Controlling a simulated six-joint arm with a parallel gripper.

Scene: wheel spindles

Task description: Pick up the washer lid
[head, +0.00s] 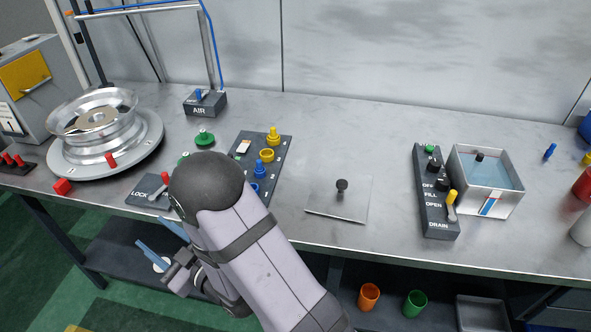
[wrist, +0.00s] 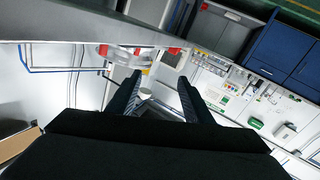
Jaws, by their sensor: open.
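The washer lid (head: 352,205) is a thin square grey metal plate with a black round knob (head: 341,185) in its middle. It lies flat on the bench near the front edge, to the left of the washer tank. My gripper (head: 164,258) is low at the bench's front edge, well to the left of the lid, with part of it hidden behind my arm. In the wrist view its two fingers (wrist: 157,92) stand apart with nothing between them. I cannot make out the lid in the wrist view.
The water-filled washer tank (head: 510,202) and its lever panel (head: 437,212) stand right of the lid. A dark tray with coloured parts (head: 282,150) lies to its left. A wheel (head: 95,118) sits on a round plate at far left. Bench around the lid is clear.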

